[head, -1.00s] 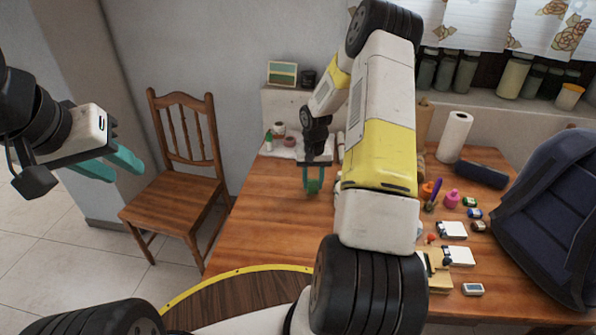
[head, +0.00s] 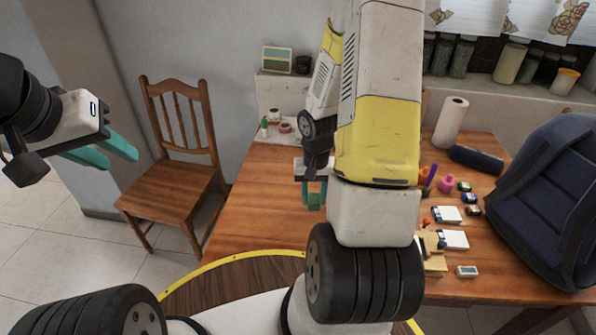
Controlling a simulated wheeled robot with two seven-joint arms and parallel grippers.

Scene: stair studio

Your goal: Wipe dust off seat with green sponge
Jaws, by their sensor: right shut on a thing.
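The wooden chair with the seat (head: 172,193) stands left of the table, its back near the wall. I cannot make out dust on the seat at this size. My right gripper (head: 312,198) is above the table and shut on the green sponge (head: 314,203), which shows between its teal fingers. My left gripper (head: 105,153) is empty, in front of the chair's left side, its two teal fingers apart. The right arm hides part of the table behind it.
The wooden table (head: 255,215) holds a paper towel roll (head: 451,123), a dark blue case (head: 478,160), small bottles and white boxes at right. A navy backpack (head: 548,200) stands at the right edge. The table's left part is clear.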

